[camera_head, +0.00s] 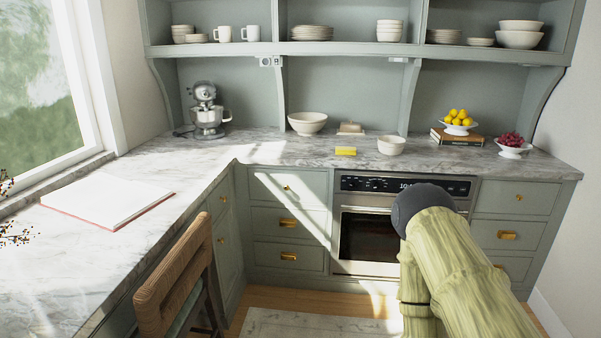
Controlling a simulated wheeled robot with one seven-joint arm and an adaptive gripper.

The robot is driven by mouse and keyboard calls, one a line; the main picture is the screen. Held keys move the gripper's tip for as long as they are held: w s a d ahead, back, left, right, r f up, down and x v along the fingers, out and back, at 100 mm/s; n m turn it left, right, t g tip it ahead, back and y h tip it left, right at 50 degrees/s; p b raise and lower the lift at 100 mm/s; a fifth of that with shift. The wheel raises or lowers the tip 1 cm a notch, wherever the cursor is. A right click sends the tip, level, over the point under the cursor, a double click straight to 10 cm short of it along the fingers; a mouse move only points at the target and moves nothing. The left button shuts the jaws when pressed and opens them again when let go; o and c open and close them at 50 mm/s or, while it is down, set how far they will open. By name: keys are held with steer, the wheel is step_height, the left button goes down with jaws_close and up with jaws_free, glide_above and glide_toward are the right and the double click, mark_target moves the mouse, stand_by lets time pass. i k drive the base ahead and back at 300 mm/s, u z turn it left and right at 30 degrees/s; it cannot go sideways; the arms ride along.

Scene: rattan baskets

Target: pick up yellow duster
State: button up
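A small yellow block-shaped thing (345,151), which looks like the yellow duster, lies on the marble counter (270,153) above the oven's left part. It sits to the left of a small white bowl (391,145) and in front of a white butter dish (351,128). My arm reaches up from the bottom right, in front of the oven and well short of the counter in the picture. My gripper's fingers do not show, so I cannot see whether they are open or shut. Nothing covers the yellow thing.
A larger white bowl (307,123) and a stand mixer (208,112) stand further left. Books (457,138) with a bowl of lemons are at right. The oven (370,232) and drawers form the counter front. A wooden chair (176,275) stands at lower left.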

mark_target(339, 152)
steer(key=z, duration=0.05)
steer(key=i, duration=1.65)
steer(key=z, duration=0.5)
steer(key=i, duration=1.5)
steer(key=z, duration=0.25)
